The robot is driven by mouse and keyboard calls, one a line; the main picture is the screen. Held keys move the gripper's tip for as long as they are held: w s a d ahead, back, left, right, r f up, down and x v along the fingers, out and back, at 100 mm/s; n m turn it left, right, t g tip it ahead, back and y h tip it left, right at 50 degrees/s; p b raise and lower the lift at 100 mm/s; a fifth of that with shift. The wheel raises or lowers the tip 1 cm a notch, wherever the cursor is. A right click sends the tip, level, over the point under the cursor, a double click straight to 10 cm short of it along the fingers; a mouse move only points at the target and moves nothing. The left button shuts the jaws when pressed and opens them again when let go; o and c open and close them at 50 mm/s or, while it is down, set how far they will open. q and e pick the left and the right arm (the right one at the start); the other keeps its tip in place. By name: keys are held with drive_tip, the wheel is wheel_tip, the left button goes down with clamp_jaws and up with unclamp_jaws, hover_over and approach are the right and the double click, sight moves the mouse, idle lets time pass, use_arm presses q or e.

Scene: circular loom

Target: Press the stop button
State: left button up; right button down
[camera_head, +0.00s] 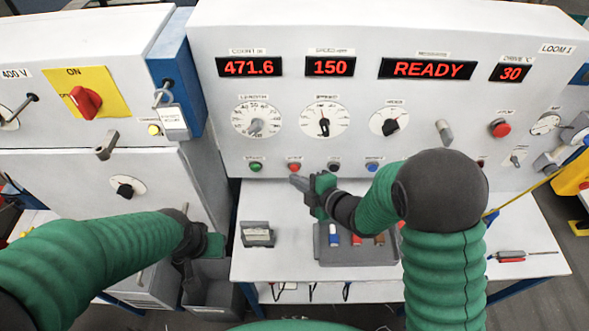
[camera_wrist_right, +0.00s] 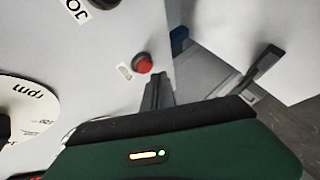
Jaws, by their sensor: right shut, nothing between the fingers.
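A small red button (camera_head: 294,167) sits in the lower row of the loom's white panel, between a green and a black button. Its label is too small to read surely. A larger red knob (camera_head: 500,128) sits higher on the right. My right gripper (camera_head: 297,182) is shut and empty, just below the small red button, apart from it as far as I can tell. In the right wrist view a red button (camera_wrist_right: 143,64) shows just beyond one finger. My left gripper (camera_head: 203,245) hangs at the left over a grey bin; its fingers are not clear.
Green (camera_head: 255,166), black (camera_head: 333,167) and blue (camera_head: 373,167) buttons share the row. Below lies a white table (camera_head: 265,205) with a grey tray (camera_head: 322,255) and a grey holder (camera_head: 257,233). A cabinet with a red switch (camera_head: 85,102) stands left.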

drive_tip(key=shift+s+b, duration=0.65)
drive_tip(key=shift+s, duration=1.85)
idle(0.7)
